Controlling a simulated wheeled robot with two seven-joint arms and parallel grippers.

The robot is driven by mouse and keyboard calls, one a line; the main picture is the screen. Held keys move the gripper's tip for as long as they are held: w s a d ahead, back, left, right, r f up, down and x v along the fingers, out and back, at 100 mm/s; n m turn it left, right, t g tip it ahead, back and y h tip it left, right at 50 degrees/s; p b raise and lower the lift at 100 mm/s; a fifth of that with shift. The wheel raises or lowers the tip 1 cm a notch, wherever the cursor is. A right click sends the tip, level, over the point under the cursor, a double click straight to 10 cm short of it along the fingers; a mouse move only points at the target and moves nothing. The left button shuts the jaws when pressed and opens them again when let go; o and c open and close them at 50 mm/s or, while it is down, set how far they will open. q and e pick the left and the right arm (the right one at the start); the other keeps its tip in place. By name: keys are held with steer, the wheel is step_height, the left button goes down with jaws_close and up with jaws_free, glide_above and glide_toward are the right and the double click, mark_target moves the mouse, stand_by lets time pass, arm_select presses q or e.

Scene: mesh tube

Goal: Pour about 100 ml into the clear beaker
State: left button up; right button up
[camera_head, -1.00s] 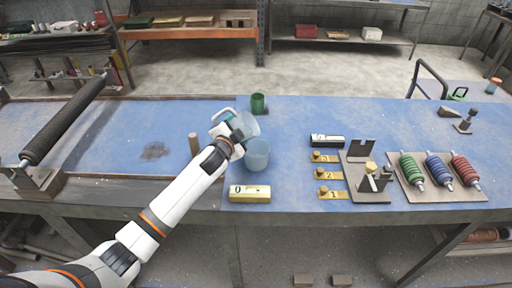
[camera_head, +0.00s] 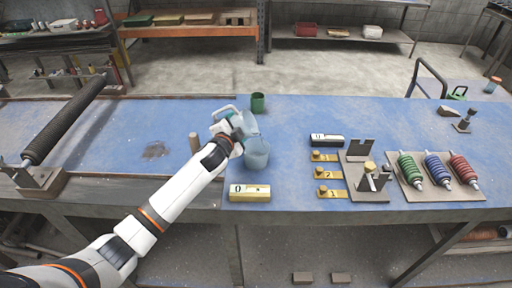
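The clear beaker (camera_head: 257,160) stands upright on the blue bench top, behind a yellow box marked 0 (camera_head: 249,193). A translucent pale-blue jug (camera_head: 250,123) with a light handle (camera_head: 222,113) is just behind and above the beaker, and appears tilted toward it. My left gripper (camera_head: 236,136) is at the jug and appears shut on it; its wrist hides part of the jug and the fingertips are hard to make out. I cannot tell whether liquid is flowing or how full the beaker is. My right gripper is out of view.
A green cup (camera_head: 258,103) stands behind the jug, and a wooden peg (camera_head: 194,143) stands left of my wrist. To the right are numbered yellow plates (camera_head: 326,174), a grey bracket (camera_head: 365,180) and a board with coloured coils (camera_head: 437,170). A black roller (camera_head: 65,120) lies far left.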

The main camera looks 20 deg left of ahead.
arm_select(q)
steer(key=shift+s+a+r, duration=0.15)
steer(key=shift+a+r, duration=0.05)
steer(key=shift+a, duration=0.8)
steer(key=shift+a, duration=0.25)
stand_by(0.6)
steer(key=shift+r+m+p, duration=0.25)
steer(key=shift+m+p, duration=0.15)
steer(key=shift+p, duration=0.1)
stand_by(2.7)
steer(key=shift+f+y, duration=0.1)
steer(key=shift+y, duration=0.2)
stand_by(1.7)
steer(key=shift+s, duration=0.1)
step_height(320, 180, down, 2)
steer(key=n+b, duration=0.1)
steer(key=b, duration=0.2)
steer(key=shift+f+n+h, duration=0.2)
steer(key=shift+n+h, duration=0.2)
steer(key=shift+d+r+n+t, duration=0.1)
steer(key=shift+r+n+t, duration=0.2)
steer(key=shift+n, duration=0.2)
steer(key=shift+r, duration=0.2)
steer(key=shift+d+r+n+h, duration=0.15)
steer(key=shift+n+h, duration=0.15)
steer(key=shift+n, duration=0.4)
